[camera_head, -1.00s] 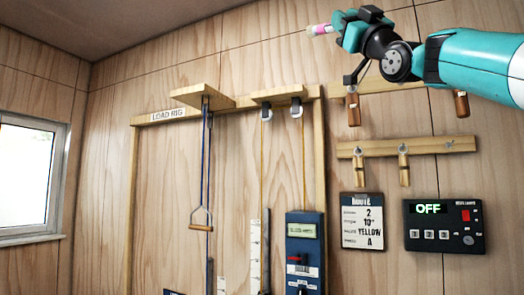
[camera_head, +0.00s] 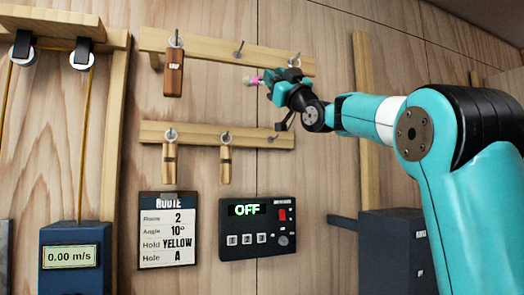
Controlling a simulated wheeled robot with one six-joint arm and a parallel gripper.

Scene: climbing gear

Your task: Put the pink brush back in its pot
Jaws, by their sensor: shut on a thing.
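The pink brush (camera_head: 251,81) is in my gripper (camera_head: 270,80), its pale end pointing left. My gripper is shut on it. It is held up in front of the wooden wall, by the upper peg rail (camera_head: 215,46). Only a small part of the brush shows; the gripper hides the rest. I do not see a pot in this view.
Brown brushes or blocks hang from pegs on the upper rail (camera_head: 174,72) and lower rail (camera_head: 200,138). Below are a route card (camera_head: 167,246) and a control box reading OFF (camera_head: 257,250). A dark blue box (camera_head: 395,250) stands at the right, a speed meter (camera_head: 70,258) at the left.

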